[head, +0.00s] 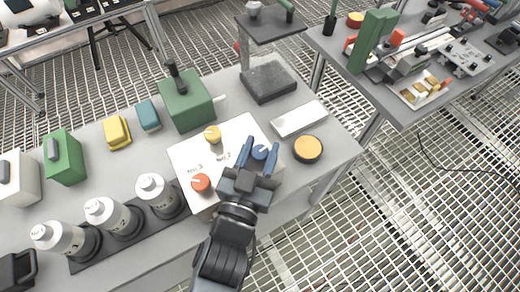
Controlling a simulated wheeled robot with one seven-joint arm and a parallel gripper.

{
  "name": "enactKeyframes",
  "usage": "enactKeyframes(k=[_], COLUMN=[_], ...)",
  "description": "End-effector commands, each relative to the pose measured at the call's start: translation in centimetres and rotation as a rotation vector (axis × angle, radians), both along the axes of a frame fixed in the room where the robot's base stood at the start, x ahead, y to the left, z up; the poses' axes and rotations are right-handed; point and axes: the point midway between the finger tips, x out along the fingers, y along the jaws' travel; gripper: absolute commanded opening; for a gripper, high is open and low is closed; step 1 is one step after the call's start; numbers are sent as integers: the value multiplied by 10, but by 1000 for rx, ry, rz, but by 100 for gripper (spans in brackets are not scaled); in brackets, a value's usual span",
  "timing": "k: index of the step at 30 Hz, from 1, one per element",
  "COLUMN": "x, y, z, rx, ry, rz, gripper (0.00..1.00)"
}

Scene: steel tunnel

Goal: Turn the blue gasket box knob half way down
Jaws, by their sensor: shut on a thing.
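The gasket box (219,159) is a white-topped box on the grey bench with several knobs. Its blue knob (260,152) is at the right of the top face. My gripper (259,150) reaches in from the front, its two blue fingers shut on the blue knob, one on each side. The knob's pointer is too small and too covered to read. A yellow knob (212,134) sits at the back of the box and a red knob (200,183) at the front left. The gripper body hides the box's front right part.
White bottles (107,213) stand in a dark rack at front left. A green block with a black handle (187,103) stands behind the box. An orange-topped round tin (308,149) and a pale flat plate (300,119) lie close to the right. A second bench (400,97) holds tools.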

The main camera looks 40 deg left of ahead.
Motion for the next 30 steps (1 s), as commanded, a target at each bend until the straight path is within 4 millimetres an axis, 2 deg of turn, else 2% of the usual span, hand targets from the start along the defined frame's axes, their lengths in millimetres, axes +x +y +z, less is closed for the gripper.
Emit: enactKeyframes(k=[20,21,26,30], x=[-1,-1,-1,0], y=[0,0,0,0], z=[-3,-3,-2,-2], rx=[-4,-4,-2,-2], ry=[6,6,3,2], rz=[-30,-30,-30,-31], gripper=[12,46,61,62])
